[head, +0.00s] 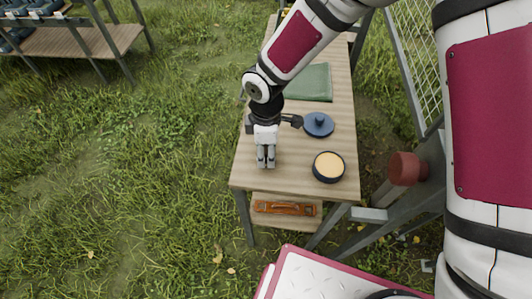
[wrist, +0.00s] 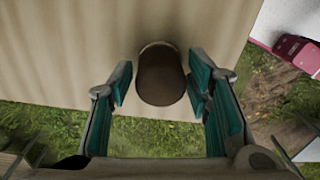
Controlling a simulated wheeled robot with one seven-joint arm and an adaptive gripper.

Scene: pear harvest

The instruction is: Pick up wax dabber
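A dark brown, rounded cylindrical thing (wrist: 161,76), which looks like the wax dabber, shows in the wrist view over the table's edge. It lies between and just beyond the teal-padded fingertips of my gripper (wrist: 158,92). My gripper is open, with a small gap on each side of the brown thing. In the head view my gripper (head: 265,159) points down over the near left part of the wooden table (head: 293,178). The dabber cannot be made out there; my gripper seems to hide it.
A dark round tin with tan wax (head: 328,167) stands right of my gripper. A blue lid with a knob (head: 318,124) lies behind it. A green cloth (head: 310,83) lies farther back. An orange-brown tool (head: 285,208) is on the lower shelf. Grass lies left.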

